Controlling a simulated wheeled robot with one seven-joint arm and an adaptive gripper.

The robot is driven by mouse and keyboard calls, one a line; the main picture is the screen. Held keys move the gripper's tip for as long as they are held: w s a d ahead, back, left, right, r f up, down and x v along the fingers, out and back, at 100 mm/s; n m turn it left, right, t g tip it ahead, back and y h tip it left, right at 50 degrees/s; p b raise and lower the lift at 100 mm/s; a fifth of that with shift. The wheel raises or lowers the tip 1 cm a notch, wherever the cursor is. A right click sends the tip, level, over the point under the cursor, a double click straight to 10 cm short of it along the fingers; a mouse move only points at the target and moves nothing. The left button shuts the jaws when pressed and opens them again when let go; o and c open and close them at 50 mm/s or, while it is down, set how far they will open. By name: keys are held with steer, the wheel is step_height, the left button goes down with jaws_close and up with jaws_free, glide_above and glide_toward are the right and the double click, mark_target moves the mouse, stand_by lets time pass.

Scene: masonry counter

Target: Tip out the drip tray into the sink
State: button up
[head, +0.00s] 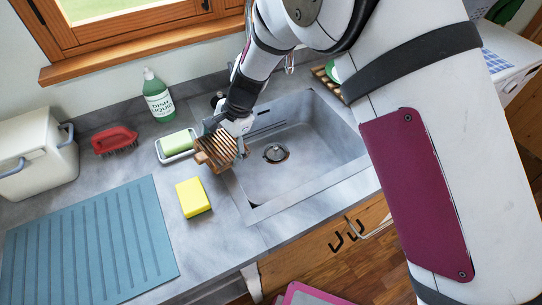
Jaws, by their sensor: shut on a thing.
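The drip tray (214,153) is a small tray with brown wooden-looking slats. My gripper (232,129) is shut on it and holds it at the left rim of the sink, tilted. The tray's underside and contents are hidden from this view. The grey sink (308,160) is a square basin with a round drain (275,153) in its floor. The tray lies left of the drain in the picture, over or beside the basin's left edge; its height above the counter cannot be told.
A blue ribbed mat (90,245) and a white bin (33,153) are farther left. The basin floor looks clear.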

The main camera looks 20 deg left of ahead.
mark_target(205, 142)
steer(key=shift+s+a+r+t+h+p, duration=0.1)
steer(key=shift+s+a+t+h+p, duration=0.25)
steer(key=shift+a+h, duration=0.3)
steer(key=shift+s+a+r+t+h+p, duration=0.1)
steer(key=shift+s+a+t+h+p, duration=0.3)
steer(key=shift+a, duration=0.3)
steer(key=shift+s+a+r+t+h, duration=0.3)
steer(key=shift+a+r+h, duration=0.45)
steer(key=shift+h, duration=0.2)
steer(key=shift+w, duration=0.1)
